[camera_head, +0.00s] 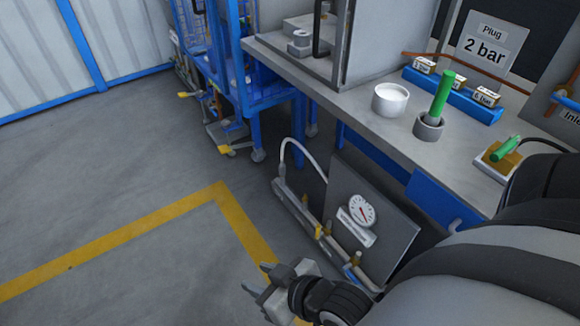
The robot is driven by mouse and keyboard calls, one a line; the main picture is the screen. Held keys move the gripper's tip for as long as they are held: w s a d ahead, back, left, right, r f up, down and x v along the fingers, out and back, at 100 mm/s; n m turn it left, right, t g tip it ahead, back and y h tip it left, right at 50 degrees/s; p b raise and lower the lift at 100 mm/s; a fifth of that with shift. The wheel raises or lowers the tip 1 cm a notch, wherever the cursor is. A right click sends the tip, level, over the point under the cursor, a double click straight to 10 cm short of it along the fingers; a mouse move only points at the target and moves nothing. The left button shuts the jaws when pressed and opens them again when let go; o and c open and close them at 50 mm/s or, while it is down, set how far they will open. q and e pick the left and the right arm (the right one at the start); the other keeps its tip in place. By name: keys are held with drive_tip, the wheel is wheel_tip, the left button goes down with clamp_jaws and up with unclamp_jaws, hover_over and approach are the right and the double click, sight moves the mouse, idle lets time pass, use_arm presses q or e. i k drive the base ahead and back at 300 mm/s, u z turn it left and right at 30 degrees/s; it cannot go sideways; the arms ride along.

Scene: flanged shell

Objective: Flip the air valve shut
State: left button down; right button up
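A grey panel (392,238) with a round white gauge (361,211) stands low beside the workbench. My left gripper is not in view.
The workbench (370,135) holds a white cup (390,99), a green-handled tool in a grey holder (429,125) and a "2 bar" sign (486,45). A blue wheeled rack (240,90) stands behind. The grey floor at left, with a yellow line (130,240), is clear.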

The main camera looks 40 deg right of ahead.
sight(318, 234)
drive_tip(key=i, duration=1.55)
drive_tip(key=z, duration=3.05)
